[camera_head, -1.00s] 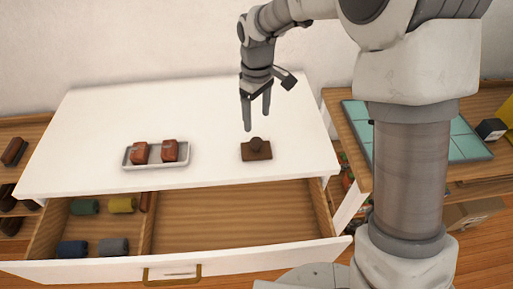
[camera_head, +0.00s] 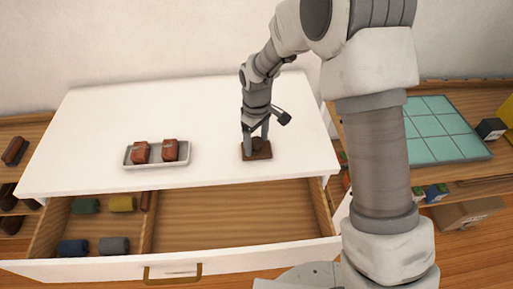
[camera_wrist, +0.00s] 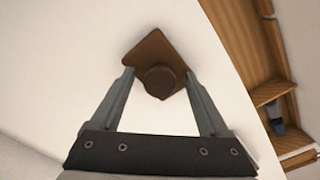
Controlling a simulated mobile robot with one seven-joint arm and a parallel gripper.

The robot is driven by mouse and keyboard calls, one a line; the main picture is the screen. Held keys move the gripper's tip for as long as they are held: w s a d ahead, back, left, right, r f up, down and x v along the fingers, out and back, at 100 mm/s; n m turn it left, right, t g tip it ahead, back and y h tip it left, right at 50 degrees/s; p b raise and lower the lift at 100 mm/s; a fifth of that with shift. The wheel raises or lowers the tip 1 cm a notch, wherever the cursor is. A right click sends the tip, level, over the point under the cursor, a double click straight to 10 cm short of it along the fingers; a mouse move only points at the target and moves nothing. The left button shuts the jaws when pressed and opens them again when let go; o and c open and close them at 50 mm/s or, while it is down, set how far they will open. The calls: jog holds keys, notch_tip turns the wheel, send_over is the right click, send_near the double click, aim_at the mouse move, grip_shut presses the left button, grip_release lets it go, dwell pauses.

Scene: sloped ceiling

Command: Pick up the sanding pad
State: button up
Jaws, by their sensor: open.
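The sanding pad looks like a brown block with a round knob on top. In the head view the sanding pad (camera_head: 258,155) lies on the white top of the drawer unit, right of the middle. It also shows in the wrist view (camera_wrist: 150,58), with its knob between the fingers. My gripper (camera_head: 255,138) is over the pad, pointing down, with a finger on either side of the knob. In the wrist view my gripper (camera_wrist: 158,82) is open, with gaps between the fingers and the knob. Whether the fingertips touch the pad's base is unclear.
A white tray (camera_head: 127,160) with two reddish-brown blocks stands to the left. The open drawer (camera_head: 230,215) below holds several rolled items at its left. A side table with a teal tiled board (camera_head: 440,130) stands at the right. The white top around the pad is clear.

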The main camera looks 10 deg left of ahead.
aim_at(257, 140)
grip_shut()
jog(key=shift+r, duration=0.15)
notch_tip(257, 140, up, 4)
jog(key=shift+f, duration=0.1)
jog(key=s+d+r, duration=0.4)
jog(key=s+r, duration=0.3)
jog(key=s, duration=0.4)
jog(key=shift+b, duration=0.45)
